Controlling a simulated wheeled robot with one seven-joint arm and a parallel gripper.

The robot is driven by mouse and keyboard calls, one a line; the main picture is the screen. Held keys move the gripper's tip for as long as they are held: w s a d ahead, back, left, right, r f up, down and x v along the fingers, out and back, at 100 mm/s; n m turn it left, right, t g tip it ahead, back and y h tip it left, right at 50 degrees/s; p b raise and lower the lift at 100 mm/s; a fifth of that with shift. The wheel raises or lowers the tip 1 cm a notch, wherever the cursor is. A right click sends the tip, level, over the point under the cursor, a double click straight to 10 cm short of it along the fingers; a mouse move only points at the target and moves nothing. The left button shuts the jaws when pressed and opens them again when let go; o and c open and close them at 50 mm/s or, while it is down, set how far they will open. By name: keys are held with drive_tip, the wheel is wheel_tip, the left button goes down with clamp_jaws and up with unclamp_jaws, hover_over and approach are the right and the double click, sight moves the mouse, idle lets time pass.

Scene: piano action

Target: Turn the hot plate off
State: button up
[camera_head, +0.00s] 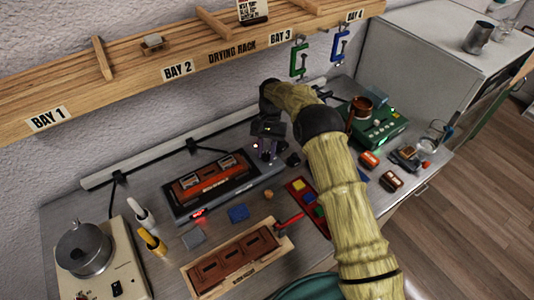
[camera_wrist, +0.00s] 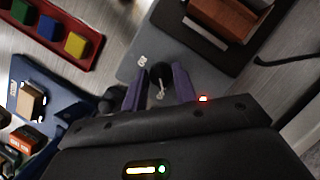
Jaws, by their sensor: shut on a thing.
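The hot plate (camera_head: 186,211) is a dark grey unit with a black top at the middle of the bench. A reddish-brown block (camera_head: 213,178) lies on it. In the wrist view, its grey panel (camera_wrist: 135,62) carries a round black knob (camera_wrist: 161,72) with a pale pointer mark. My gripper (camera_head: 262,150) is at the right end of the hot plate. In the wrist view, the purple fingers of my gripper (camera_wrist: 159,88) are shut on the knob, one on each side. A red light (camera_wrist: 203,98) glows beside the right finger.
A beige unit with a metal pot (camera_head: 88,249) stands at the left. A red tray of coloured blocks (camera_head: 296,190) and a brown wooden tray (camera_head: 188,275) lie in front. A green unit (camera_head: 385,135) stands at the right. The drying rack (camera_head: 130,85) hangs above.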

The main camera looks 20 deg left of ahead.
sight(266, 153)
drive_tip(key=n, duration=0.2)
drive_tip(key=n+h+b, duration=0.1)
drive_tip(key=n, duration=0.1)
drive_tip(key=shift+a+n+t+h, duration=0.2)
drive_tip(key=shift+n+t+h, duration=0.1)
drive_tip(key=shift+n, duration=0.1)
drive_tip(key=shift+r+n+t+h, duration=0.1)
drive_tip(key=shift+n+t+h, duration=0.25)
drive_tip(key=shift+n, duration=0.8)
drive_tip(key=shift+n+t+h, duration=0.25)
drive_tip(key=shift+n+h, duration=0.1)
drive_tip(key=shift+n, duration=0.8)
drive_tip(key=o, duration=1)
drive_tip(key=shift+c, duration=0.2)
drive_tip(key=shift+a, duration=0.1)
drive_tip(key=shift+b+v, duration=0.55)
drive_tip(key=shift+v, duration=1.25)
drive_tip(key=shift+p+v, duration=0.3)
drive_tip(key=shift+v, duration=0.55)
drive_tip(key=p+v, duration=0.2)
drive_tip(key=p, duration=0.4)
